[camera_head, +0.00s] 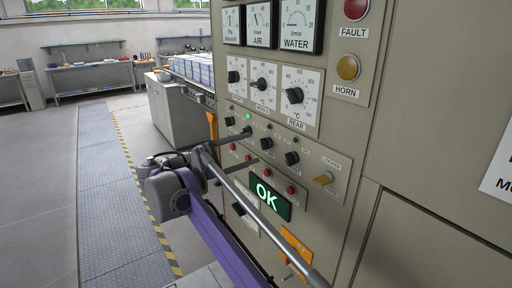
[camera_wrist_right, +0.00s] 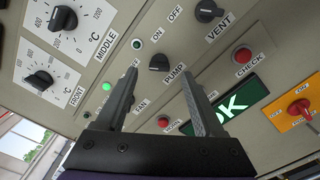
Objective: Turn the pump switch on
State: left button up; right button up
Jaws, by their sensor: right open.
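The pump switch is a black rotary knob (camera_wrist_right: 160,63) on the beige panel, above its PUMP label in the right wrist view. In the head view the knob (camera_head: 266,143) sits in the row of black knobs above the red buttons. A dark lamp (camera_wrist_right: 137,44) is near it. My right gripper (camera_wrist_right: 160,76) is open, with its fingers pointing at the panel. The knob shows between the fingertips; I cannot tell whether they touch it. In the head view this gripper (camera_head: 251,146) is close to the panel. My left gripper is not in view.
The vent knob (camera_wrist_right: 208,11) and red check button (camera_wrist_right: 243,55) are close by. The fan lamp (camera_wrist_right: 107,87) glows green. A green OK display (camera_head: 270,198) is below, with an orange switch plate (camera_head: 296,245). The floor at left (camera_head: 55,170) is free.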

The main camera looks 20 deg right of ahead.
aim_at(262, 145)
jog(key=shift+x, duration=1.95)
jog(key=shift+a, duration=0.1)
grip_shut()
